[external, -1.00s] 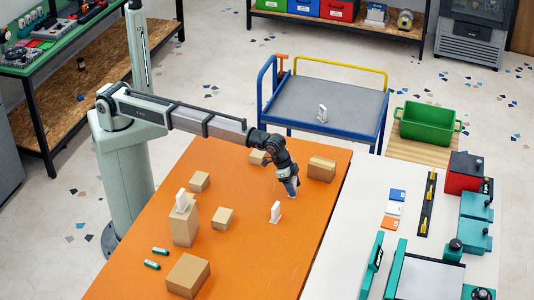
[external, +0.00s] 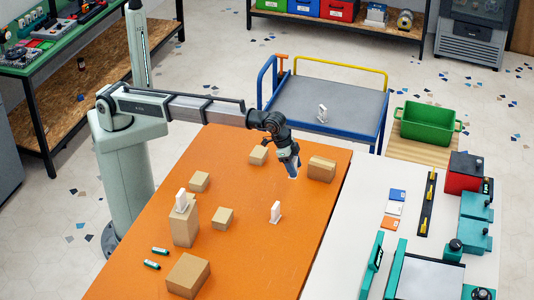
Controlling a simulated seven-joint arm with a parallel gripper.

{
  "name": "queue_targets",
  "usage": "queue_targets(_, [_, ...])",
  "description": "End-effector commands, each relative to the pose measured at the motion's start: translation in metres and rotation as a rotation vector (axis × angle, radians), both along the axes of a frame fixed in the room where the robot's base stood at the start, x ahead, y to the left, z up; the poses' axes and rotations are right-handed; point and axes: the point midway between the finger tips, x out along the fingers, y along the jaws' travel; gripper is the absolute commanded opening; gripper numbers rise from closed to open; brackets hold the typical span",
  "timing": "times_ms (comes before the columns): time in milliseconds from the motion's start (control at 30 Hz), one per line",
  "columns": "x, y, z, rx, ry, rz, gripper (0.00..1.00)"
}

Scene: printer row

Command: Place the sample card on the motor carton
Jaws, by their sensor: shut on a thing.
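My gripper (external: 291,171) is over the back part of the orange table, just left of a brown carton (external: 321,169) with a darker band on top. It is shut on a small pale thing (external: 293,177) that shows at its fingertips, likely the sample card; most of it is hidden. Other brown cartons stand on the table: a small one (external: 258,155) behind the gripper, two at left (external: 200,182) and middle (external: 222,218), a tall one (external: 185,226), and a large one (external: 188,275) in front. I cannot tell which is the motor carton.
A white upright piece (external: 275,212) stands on the orange table (external: 262,260); another (external: 181,200) is on the tall carton. Two green cylinders (external: 156,257) lie front left. Blue, white and orange cards (external: 394,208) lie on the white table at right. A blue-railed cart (external: 345,105) stands behind.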

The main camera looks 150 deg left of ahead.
Motion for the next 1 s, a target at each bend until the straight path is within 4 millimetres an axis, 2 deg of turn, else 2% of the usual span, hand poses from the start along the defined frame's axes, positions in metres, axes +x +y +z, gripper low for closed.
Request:
queue_targets(167, [0.016, -0.022, 0.000, 0.000, 0.000, -0.030, 0.28])
queue_targets(267, [0.034, -0.049, 0.001, 0.000, 0.000, -0.067, 0.28])
queue_targets(600, [0.104, -0.171, 0.011, -0.001, 0.001, -0.225, 0.28])
queue_targets(1000, [0.174, -0.326, 0.029, 0.001, -0.001, -0.412, 0.28])
